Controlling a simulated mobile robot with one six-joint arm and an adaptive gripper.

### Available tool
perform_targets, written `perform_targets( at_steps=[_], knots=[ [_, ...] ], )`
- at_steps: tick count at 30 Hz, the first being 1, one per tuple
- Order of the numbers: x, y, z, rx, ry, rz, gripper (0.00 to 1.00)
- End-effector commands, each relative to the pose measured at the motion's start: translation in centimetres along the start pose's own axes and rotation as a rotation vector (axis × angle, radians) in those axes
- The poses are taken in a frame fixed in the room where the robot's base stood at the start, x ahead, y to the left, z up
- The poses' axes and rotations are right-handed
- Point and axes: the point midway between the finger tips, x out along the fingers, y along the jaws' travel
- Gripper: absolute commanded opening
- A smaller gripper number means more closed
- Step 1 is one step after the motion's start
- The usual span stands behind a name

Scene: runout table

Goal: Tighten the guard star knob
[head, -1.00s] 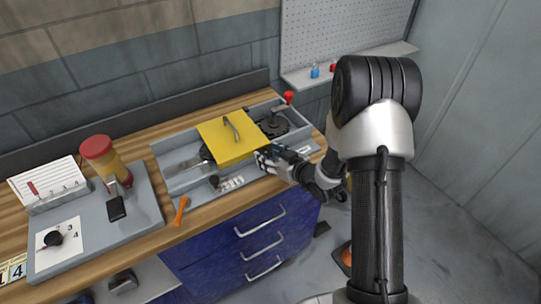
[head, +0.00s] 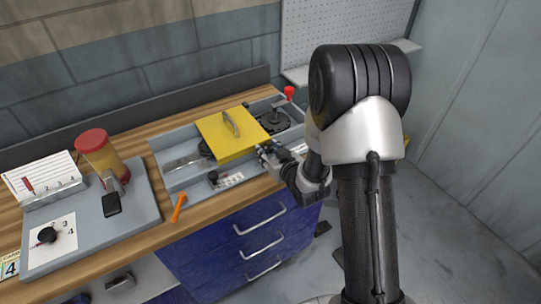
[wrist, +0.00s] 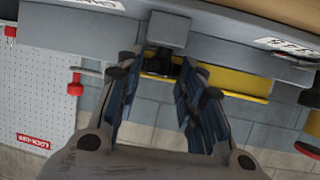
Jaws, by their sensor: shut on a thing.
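The yellow guard (head: 228,146) with a bar handle lies over the middle of the grey runout table, and its edge shows as a yellow band in the wrist view (wrist: 235,83). My gripper (head: 263,151) is at the guard's front right corner. In the wrist view my gripper (wrist: 163,66) has its blue-padded fingers on both sides of a small black knob (wrist: 160,67), shut on it. The knob sits below a grey block (wrist: 170,30) in that picture. In the head view my gripper hides the knob.
A red-topped post (head: 289,92) stands at the table's back right. An orange tool (head: 178,207) lies near the bench's front edge. A grey board (head: 130,219) to the left carries a red-capped jar (head: 92,140). A pegboard (head: 335,30) hangs behind.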

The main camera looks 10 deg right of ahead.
Motion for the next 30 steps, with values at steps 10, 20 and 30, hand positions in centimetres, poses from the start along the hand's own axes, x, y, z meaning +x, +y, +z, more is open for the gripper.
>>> perform_targets(
  at_steps=[10,20,30],
  knots=[
    [0.12,-0.6,-0.14,0.067,0.007,0.165,0.11],
    [-0.02,-0.52,-0.22,0.076,0.005,0.184,0.11],
    [-0.02,-0.51,-0.12,0.077,0.003,0.184,0.53]
  ],
)
